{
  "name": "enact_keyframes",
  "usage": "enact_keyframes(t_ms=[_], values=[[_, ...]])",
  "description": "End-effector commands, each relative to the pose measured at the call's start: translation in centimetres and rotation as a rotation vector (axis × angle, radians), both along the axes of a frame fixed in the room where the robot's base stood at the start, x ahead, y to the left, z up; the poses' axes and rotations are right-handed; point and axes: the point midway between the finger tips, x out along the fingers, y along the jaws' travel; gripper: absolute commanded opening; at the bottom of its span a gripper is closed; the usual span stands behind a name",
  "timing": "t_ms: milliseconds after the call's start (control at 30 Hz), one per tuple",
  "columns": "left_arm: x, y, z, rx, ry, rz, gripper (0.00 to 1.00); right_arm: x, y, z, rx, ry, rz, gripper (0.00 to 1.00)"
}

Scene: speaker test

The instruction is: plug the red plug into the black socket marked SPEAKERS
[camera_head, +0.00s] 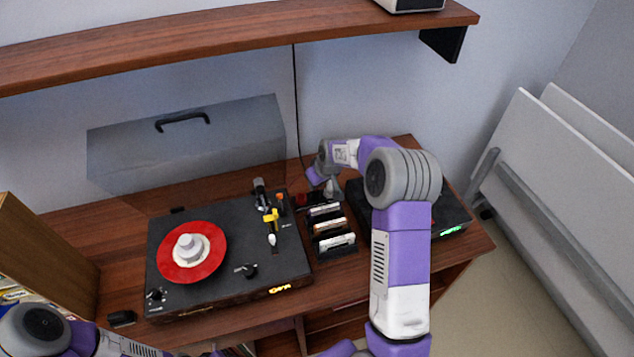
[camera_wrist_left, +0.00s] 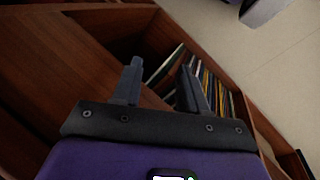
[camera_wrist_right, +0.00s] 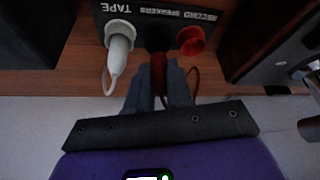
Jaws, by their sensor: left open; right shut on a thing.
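In the right wrist view, the dark socket panel (camera_wrist_right: 135,8) has labels TAPE, SPEAKERS and RECORD, seen upside down. The black socket (camera_wrist_right: 158,38) is in the middle, under SPEAKERS. My right gripper (camera_wrist_right: 158,84) is shut on the red plug (camera_wrist_right: 158,66), whose front end meets the black socket's mouth; I cannot tell how deep it sits. A red cord trails from the plug. My left gripper (camera_wrist_left: 160,72) is open and empty, low by a wooden cabinet.
A white plug (camera_wrist_right: 118,45) sits at TAPE; the red socket (camera_wrist_right: 191,40) at RECORD looks empty. A turntable (camera_head: 160,285) with a red record, a small black rack (camera_head: 337,250) and a dark device (camera_head: 455,215) share the table. A shelf (camera_head: 230,32) hangs above.

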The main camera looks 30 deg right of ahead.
Motion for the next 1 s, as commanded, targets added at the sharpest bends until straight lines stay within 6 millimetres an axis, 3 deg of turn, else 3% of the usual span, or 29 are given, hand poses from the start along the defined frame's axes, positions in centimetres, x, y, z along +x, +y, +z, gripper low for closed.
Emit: enact_keyframes(t_ms=[1000], values=[[0.0,0.0,-1.6,0.000,0.000,0.000,0.43,0.0,0.0,-2.2,0.000,0.001,0.000,0.00]])
